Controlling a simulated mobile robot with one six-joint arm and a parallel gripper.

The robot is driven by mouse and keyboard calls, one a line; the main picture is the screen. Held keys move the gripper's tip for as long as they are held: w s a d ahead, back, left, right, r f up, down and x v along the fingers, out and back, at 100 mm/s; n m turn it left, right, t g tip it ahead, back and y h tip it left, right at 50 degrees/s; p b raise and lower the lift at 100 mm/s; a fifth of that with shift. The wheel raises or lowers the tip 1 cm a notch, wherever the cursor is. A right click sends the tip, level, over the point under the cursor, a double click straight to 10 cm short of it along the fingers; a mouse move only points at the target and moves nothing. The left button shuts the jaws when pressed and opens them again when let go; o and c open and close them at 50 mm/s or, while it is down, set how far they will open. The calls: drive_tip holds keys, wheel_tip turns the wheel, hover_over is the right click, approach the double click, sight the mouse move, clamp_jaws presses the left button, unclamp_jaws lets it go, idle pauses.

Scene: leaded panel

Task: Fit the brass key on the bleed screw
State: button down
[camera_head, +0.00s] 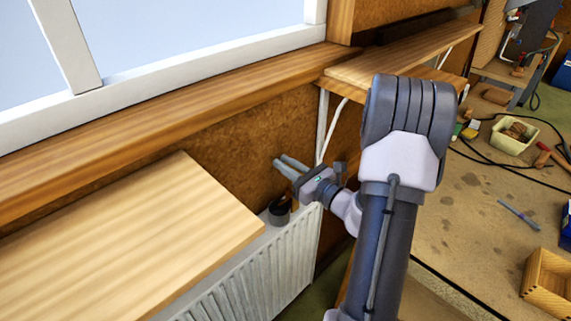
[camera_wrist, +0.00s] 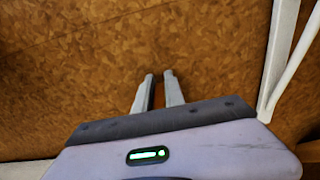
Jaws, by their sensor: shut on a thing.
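My gripper (camera_head: 282,163) is in front of the brown wall, above the right end of the white radiator (camera_head: 262,278), its fingers pointing left toward the wall. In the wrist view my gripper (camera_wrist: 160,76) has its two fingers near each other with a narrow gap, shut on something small. What is between the fingers is hidden or too small to make out; no brass colour shows. The bleed screw cannot be made out in either view. A dark round object (camera_head: 279,211) stands at the radiator's top right, below my gripper.
A wooden board (camera_head: 130,240) covers the radiator's left part. A wooden sill (camera_head: 190,115) runs under the window. A shelf (camera_head: 400,62) and white pipes (camera_head: 322,125) are behind my arm. At right, a workbench (camera_head: 470,215) holds a tub (camera_head: 514,136) and a wooden box (camera_head: 548,283).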

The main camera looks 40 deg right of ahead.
drive_tip(key=shift+f+b, duration=0.85)
drive_tip(key=shift+f, duration=0.2)
drive_tip(key=c, duration=1.3)
unclamp_jaws()
drive_tip(key=shift+s, duration=0.1)
drive_tip(key=s, duration=0.5)
drive_tip(key=s+d+p, duration=0.1)
drive_tip(key=s, duration=1.1)
drive_tip(key=shift+s+d+p, duration=0.1)
drive_tip(key=shift+d+p, duration=0.05)
drive_tip(key=shift+p, duration=0.15)
